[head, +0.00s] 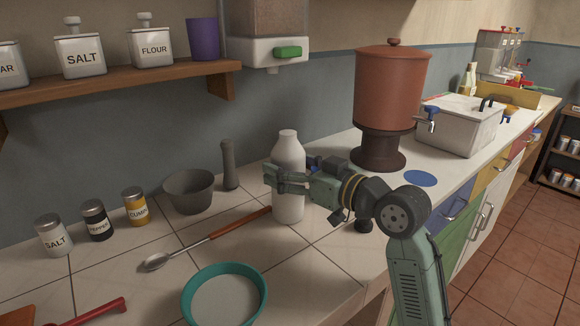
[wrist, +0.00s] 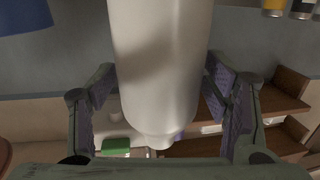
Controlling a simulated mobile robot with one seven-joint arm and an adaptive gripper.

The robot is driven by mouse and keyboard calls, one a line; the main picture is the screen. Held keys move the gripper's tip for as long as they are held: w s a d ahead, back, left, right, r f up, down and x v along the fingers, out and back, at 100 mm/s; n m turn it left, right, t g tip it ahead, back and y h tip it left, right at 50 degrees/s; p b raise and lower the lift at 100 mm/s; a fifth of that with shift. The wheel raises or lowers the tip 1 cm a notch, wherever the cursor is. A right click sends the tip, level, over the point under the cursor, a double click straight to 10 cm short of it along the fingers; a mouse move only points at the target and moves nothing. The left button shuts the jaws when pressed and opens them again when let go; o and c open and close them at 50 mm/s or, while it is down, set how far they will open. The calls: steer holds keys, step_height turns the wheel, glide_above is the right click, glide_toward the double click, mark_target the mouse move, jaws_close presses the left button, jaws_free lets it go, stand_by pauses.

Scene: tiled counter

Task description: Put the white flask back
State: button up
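The white flask (head: 288,150) is upright at the middle of the tiled counter in the head view. Its base is at or very near the counter top; I cannot tell if it touches. My gripper (head: 287,180) reaches it from the right, with its fingers around the body. In the wrist view the flask (wrist: 158,60) fills the space between the fingers (wrist: 160,85), and both fingertips appear to meet its sides. A flat blue disc (head: 420,178) lies on the counter to the right, with nothing on it.
A spoon with an orange handle (head: 240,221) lies by the flask's base. A grey mortar (head: 189,192), pestle (head: 229,165) and spice jars (head: 97,221) stand left. A teal bowl (head: 224,295) is in front. A terracotta dispenser (head: 390,90) and white box (head: 461,125) stand behind the disc.

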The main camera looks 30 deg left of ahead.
stand_by(0.3)
steer(key=shift+r+p, duration=0.3)
steer(key=shift+r, duration=0.05)
steer(key=b+v, duration=0.3)
steer(key=v, duration=0.9)
steer(key=shift+f, duration=0.2)
steer(key=shift+d, duration=0.1)
